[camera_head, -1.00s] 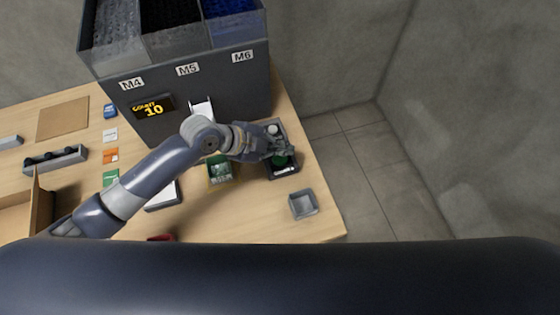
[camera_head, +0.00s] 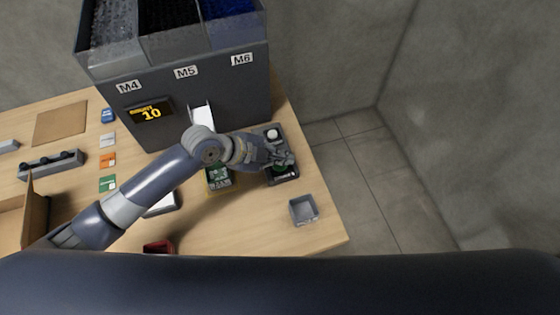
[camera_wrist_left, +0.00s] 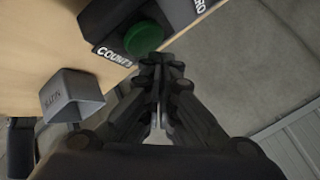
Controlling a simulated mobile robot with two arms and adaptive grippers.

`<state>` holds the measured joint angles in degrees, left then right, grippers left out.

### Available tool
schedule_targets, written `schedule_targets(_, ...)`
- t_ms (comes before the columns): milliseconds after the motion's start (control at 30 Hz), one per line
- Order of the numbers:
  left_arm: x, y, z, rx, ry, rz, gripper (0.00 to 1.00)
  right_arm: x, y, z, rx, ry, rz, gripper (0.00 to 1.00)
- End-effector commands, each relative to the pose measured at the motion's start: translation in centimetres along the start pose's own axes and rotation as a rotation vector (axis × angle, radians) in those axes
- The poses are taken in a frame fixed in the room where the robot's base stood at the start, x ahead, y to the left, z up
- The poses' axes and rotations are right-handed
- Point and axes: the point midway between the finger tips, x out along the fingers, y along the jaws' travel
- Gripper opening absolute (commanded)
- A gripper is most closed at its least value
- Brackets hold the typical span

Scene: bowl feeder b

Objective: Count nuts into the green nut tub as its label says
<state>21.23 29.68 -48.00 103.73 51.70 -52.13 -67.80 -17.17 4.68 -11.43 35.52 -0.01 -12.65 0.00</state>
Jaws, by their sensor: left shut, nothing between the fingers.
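The green nut tub (camera_head: 218,183) stands on the bench below the feeder chute, partly behind my left arm; its label is too small to read. My left gripper (camera_head: 287,162) is shut and empty over a dark button box (camera_head: 286,179). In the left wrist view the fingertips (camera_wrist_left: 152,62) are close to a green round button (camera_wrist_left: 145,38) marked COUNT; I cannot tell whether they touch it. The feeder (camera_head: 200,105) has bins marked M4, M5 and M6. Its display (camera_head: 150,111) shows 10 in yellow. My right gripper is not in view.
A small grey tray (camera_head: 303,210) sits near the right bench edge; it also shows in the left wrist view (camera_wrist_left: 72,98). Coloured cards (camera_head: 107,160), a rail with black knobs (camera_head: 50,164), a cardboard box (camera_head: 33,215) and a red container (camera_head: 159,246) lie left and front.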

Motion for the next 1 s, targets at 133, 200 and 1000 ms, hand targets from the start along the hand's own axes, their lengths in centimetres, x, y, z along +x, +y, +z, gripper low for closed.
schedule_targets(133, 0.0, 0.01, 0.01, 0.0, 0.0, 0.0, 0.0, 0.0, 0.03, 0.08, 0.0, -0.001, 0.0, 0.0)
schedule_targets(200, 0.0, 0.01, 0.01, 0.0, 0.0, 0.0, 0.0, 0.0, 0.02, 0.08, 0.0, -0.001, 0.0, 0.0)
schedule_targets(1000, 0.57, 0.4, 0.44, 0.0, 0.0, -0.001, 0.0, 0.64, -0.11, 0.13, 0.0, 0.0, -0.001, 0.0)
